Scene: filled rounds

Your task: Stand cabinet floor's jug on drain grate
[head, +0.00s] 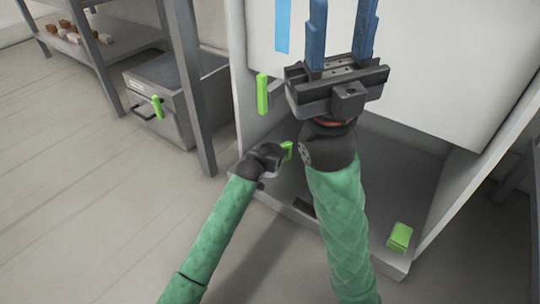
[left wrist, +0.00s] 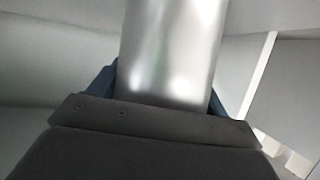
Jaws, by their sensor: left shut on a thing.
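The jug (left wrist: 170,55) is a plain silvery metal body in the left wrist view. It stands between the blue fingers of my left gripper, which is shut on it. Its top and bottom run out of view or are hidden by the gripper. I cannot make out the drain grate in either view.
A white cabinet housing with a grey floor (head: 385,190) surrounds my arm. Green pieces sit on its left edge (head: 262,92) and floor (head: 400,237). At left are a grey metal box (head: 185,90) with a handle and a shelf rack (head: 120,30) holding small blocks. The foreground floor is clear.

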